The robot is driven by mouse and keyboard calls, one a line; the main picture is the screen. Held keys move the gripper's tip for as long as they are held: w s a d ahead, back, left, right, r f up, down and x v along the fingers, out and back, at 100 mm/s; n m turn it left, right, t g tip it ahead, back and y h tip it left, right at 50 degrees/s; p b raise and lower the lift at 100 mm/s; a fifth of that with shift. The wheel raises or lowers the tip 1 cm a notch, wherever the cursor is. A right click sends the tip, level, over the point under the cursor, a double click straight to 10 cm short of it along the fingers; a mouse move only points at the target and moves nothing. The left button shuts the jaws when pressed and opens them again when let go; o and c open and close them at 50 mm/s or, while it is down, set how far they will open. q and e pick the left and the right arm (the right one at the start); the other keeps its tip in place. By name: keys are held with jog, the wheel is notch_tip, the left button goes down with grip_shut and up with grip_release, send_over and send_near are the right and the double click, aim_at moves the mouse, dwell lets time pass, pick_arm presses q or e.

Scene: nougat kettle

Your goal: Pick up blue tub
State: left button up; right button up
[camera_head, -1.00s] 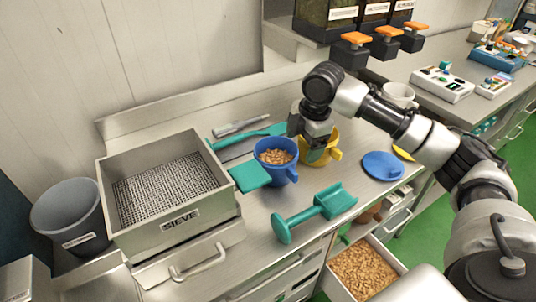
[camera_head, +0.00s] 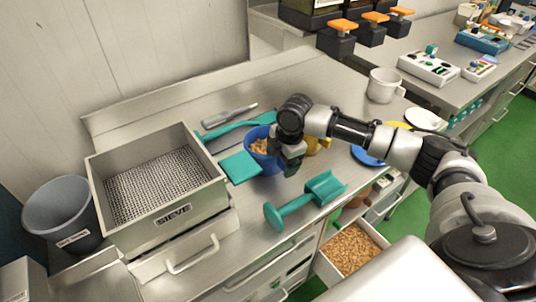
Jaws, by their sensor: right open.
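The blue tub (camera_head: 257,158) stands on the steel counter, right of the sieve box, with brown nuts in it. My right gripper (camera_head: 288,164) is at the tub's right side and hides that part of it, including the handle. The jaws are open, with the fingers pointing down. Whether the fingers straddle the handle or wall, or touch it, cannot be seen. My left gripper is not in view.
A yellow tub (camera_head: 320,144) sits partly hidden behind my right gripper. A teal scraper (camera_head: 240,167) lies left of the blue tub, and a teal scoop (camera_head: 305,199) lies in front. The sieve box (camera_head: 178,219) stands left. A blue lid (camera_head: 366,156) lies right, partly covered by my arm.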

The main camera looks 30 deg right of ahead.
jog(key=c, duration=1.1)
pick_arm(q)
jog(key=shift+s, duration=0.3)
pick_arm(e)
jog(key=shift+o, duration=0.2)
jog(key=shift+w, duration=0.1)
jog(key=shift+r, duration=0.5)
jog(key=r, duration=0.1)
jog(key=r+b, duration=0.1)
jog(key=r, duration=0.1)
jog(key=shift+s+d+r, duration=0.2)
pick_arm(q)
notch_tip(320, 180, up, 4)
jog(key=p, duration=0.5)
pick_arm(e)
jog(key=s+d+r, duration=0.1)
jog(key=s+r, duration=0.2)
jog(key=r, duration=0.1)
jog(key=s+d+r, duration=0.2)
jog(key=s+r, duration=0.1)
jog(key=s+d+r, duration=0.2)
jog(key=s+r, duration=0.1)
jog(key=r, duration=0.1)
jog(key=shift+s+d+r, duration=0.25)
jog(key=shift+s+r, duration=0.1)
